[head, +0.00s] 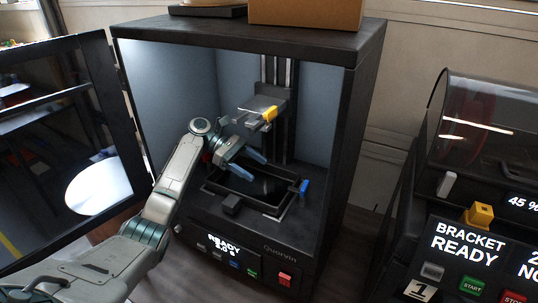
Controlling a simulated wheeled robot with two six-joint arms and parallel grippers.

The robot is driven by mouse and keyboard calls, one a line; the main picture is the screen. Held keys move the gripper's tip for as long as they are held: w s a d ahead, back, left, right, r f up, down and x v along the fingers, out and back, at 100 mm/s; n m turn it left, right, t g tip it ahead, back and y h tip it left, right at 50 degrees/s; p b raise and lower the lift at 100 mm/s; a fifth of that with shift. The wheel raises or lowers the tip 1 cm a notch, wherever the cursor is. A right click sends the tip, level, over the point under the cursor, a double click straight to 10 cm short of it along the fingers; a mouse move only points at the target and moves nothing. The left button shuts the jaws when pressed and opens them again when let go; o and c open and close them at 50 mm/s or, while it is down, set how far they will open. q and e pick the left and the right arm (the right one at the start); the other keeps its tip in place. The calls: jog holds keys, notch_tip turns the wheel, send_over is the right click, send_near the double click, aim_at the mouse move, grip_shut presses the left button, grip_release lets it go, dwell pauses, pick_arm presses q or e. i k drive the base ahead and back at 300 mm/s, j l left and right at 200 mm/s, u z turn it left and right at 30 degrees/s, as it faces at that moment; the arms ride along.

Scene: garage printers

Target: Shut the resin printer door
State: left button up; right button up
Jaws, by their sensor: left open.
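The resin printer (370,75) is a black cabinet with an open front and a lit "READY" panel. Its dark-framed glass door (125,125) stands wide open at the left, joined to the cabinet's left edge. My left arm passes in front of the door, and its gripper (260,168) is in the printer's opening, above the resin vat (262,207) and below the build plate (263,104). Its bluish fingers are apart with nothing seen between them. The door's lower right part is hidden behind my arm. My right gripper is not in view.
A cardboard box (305,12) sits on top of the printer. The build plate has a yellow knob (270,114), and a blue tab (304,186) stands at the vat's right. A second machine (470,175) with a clear curved cover and "BRACKET READY" screen stands at the right.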

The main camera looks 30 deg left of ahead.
aim_at(72, 160)
jog(key=k, duration=1.5)
